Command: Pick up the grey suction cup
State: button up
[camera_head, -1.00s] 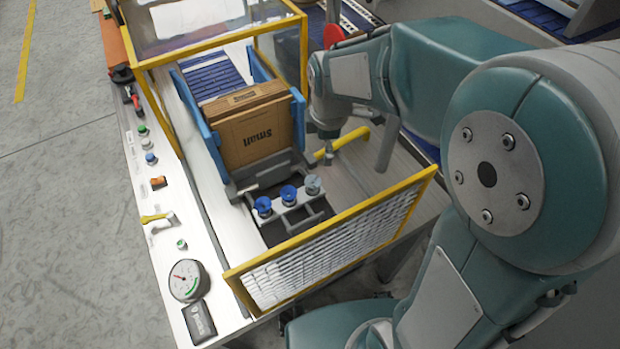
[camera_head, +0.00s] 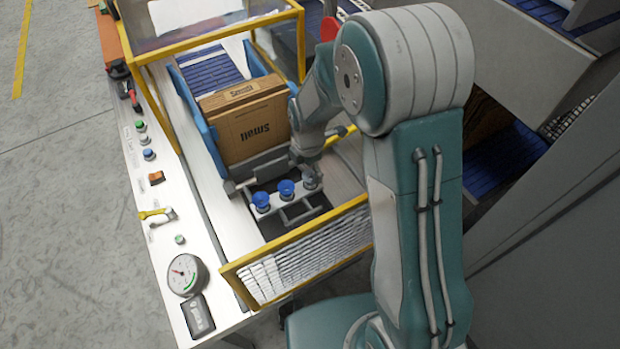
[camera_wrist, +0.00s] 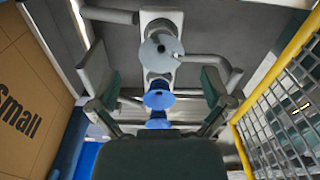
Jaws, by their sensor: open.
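The grey suction cup (camera_wrist: 162,47) shows in the upper middle of the wrist view, at one end of a row with two blue suction cups (camera_wrist: 158,96). In the head view the grey cup (camera_head: 311,182) is at the right end of the row, partly hidden by my gripper (camera_head: 306,160). In the wrist view my gripper (camera_wrist: 160,80) is open, one finger left and one right of the row. The grey cup lies between the fingers' lines, slightly beyond the tips in the picture. It appears untouched, still on its bar.
A cardboard box marked Small (camera_head: 248,125) stands close behind the cups. A yellow-framed mesh guard (camera_head: 305,250) stands in front and shows at the right of the wrist view. A control strip with a gauge (camera_head: 187,275) runs along the left.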

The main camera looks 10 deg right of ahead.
aim_at(309, 176)
notch_tip(309, 176, down, 3)
jog(key=shift+f, duration=0.15)
jog(key=shift+s, duration=0.1)
jog(key=c, duration=1.1)
